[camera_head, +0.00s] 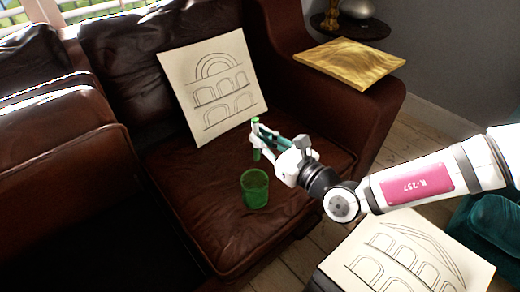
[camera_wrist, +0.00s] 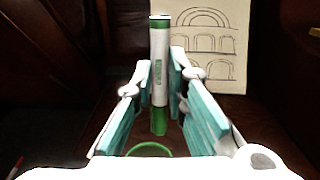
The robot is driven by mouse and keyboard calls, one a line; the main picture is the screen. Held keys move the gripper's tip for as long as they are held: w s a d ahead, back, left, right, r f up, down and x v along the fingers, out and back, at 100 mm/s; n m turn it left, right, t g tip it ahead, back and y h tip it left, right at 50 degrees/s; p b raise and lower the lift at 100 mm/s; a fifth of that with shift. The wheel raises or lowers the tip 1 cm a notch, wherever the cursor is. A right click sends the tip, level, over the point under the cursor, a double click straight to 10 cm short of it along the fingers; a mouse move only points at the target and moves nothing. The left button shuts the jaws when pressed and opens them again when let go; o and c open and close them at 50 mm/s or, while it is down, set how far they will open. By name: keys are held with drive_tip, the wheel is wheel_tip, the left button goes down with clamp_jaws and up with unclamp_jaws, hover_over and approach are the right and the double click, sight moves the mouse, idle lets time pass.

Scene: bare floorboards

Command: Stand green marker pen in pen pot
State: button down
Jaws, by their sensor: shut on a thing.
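The green marker pen (camera_wrist: 159,70) has a white barrel and green ends and stands upright between my gripper's fingertips. It also shows in the head view (camera_head: 256,152). My gripper (camera_head: 264,140) is shut on the marker and holds it above the brown leather seat. The pen pot (camera_head: 255,188) is a green see-through cup on the seat. It stands nearer the camera and just below the marker in the head view. In the wrist view only the pot's green rim (camera_wrist: 150,146) shows, under the marker's lower end; the rest is hidden by my gripper.
An arch drawing (camera_head: 213,85) leans on the sofa back behind my gripper. A gold board (camera_head: 349,64) lies on the sofa arm. Another arch drawing (camera_head: 408,262) is at the lower right, below my arm. The seat around the pot is clear.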

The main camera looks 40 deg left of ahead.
sight(255, 152)
drive_tip(key=shift+s+a+f+b, duration=0.2)
drive_tip(key=shift+s+a+b, duration=0.1)
drive_tip(key=shift+s, duration=0.05)
drive_tip(key=shift+f, duration=0.1)
wheel_tip(255, 152, down, 5)
drive_tip(key=b, duration=0.5)
drive_tip(key=shift+f+b, duration=1.35)
drive_tip(key=shift+f, duration=2.15)
drive_tip(key=c, duration=1.5)
unclamp_jaws()
drive_tip(key=d, duration=0.8)
drive_tip(key=s+d, duration=0.1)
drive_tip(key=d, duration=0.3)
